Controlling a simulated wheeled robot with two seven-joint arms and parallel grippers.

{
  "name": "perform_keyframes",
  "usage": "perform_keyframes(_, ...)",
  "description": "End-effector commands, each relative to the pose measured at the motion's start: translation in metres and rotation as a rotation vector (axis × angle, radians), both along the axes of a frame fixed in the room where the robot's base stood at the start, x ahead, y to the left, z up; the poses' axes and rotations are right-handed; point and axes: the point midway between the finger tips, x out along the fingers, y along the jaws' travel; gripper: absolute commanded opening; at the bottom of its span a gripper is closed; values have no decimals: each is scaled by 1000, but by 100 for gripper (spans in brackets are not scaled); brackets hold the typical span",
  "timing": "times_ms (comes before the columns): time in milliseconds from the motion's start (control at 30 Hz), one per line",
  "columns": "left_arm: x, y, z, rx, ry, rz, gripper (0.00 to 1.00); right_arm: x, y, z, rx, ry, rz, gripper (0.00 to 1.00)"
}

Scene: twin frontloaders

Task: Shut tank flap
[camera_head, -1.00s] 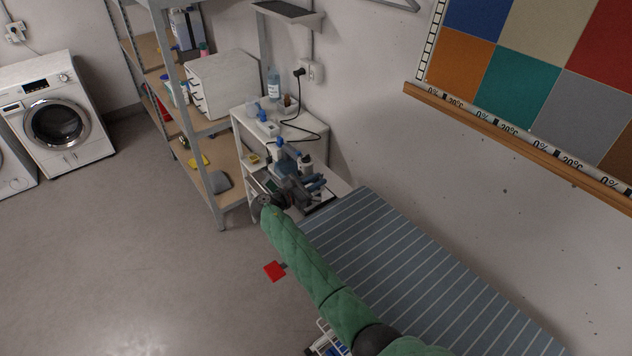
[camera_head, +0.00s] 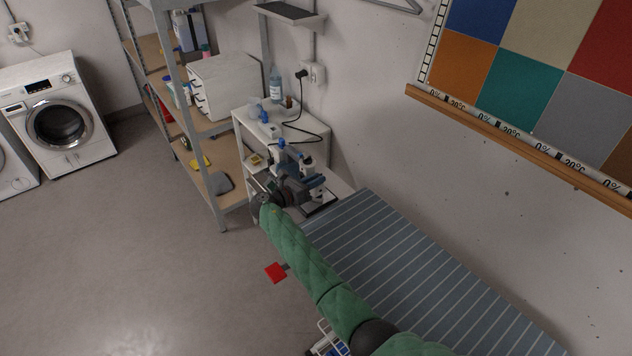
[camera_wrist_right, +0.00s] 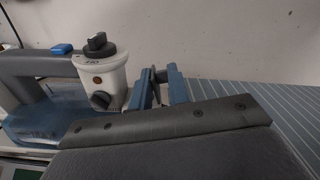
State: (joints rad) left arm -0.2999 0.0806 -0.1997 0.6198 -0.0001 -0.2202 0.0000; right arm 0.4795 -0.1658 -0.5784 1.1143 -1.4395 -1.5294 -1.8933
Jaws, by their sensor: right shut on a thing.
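A blue, grey and white appliance (camera_head: 290,160) stands at the far end of the striped board. In the right wrist view it shows a white body (camera_wrist_right: 101,70) with dark knobs, a grey handle with a blue button, and a bluish see-through tank (camera_wrist_right: 50,122). I cannot pick out the tank flap for certain. My right gripper (camera_head: 303,186) is at the near side of the appliance. In the right wrist view its blue fingers (camera_wrist_right: 158,88) stand just right of the white body. They are shut on a small dark part (camera_wrist_right: 159,75), partly hidden between them. My left gripper is out of view.
The striped board (camera_head: 400,265) runs beneath my right arm along the wall. A white side table (camera_head: 300,125) with bottles and a cable stands behind the appliance. A metal shelf (camera_head: 195,120) is to the left. A red tab (camera_head: 275,272) sticks out beside the board. Open floor lies left.

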Motion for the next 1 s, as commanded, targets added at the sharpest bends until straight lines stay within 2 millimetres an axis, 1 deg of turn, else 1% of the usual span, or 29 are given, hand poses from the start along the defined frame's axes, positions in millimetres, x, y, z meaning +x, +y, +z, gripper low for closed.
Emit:
perform_keyframes(33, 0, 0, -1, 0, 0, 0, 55, -1, 0, -5, -17, 29, -2, 0)
perform_keyframes(300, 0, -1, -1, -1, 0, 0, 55, 2, 2, -5, -84, 122, -2, 0)
perform_keyframes(867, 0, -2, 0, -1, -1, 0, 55, 3, 2, -5, -103, 147, -2, 0)
perform_keyframes(900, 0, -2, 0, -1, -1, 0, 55, 3, 2, -5, -103, 147, -2, 23)
perform_keyframes(967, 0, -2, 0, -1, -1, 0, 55, 3, 2, -4, -103, 147, -2, 35)
perform_keyframes(1000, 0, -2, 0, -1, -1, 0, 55, 3, 2, -4, -103, 145, -2, 36)
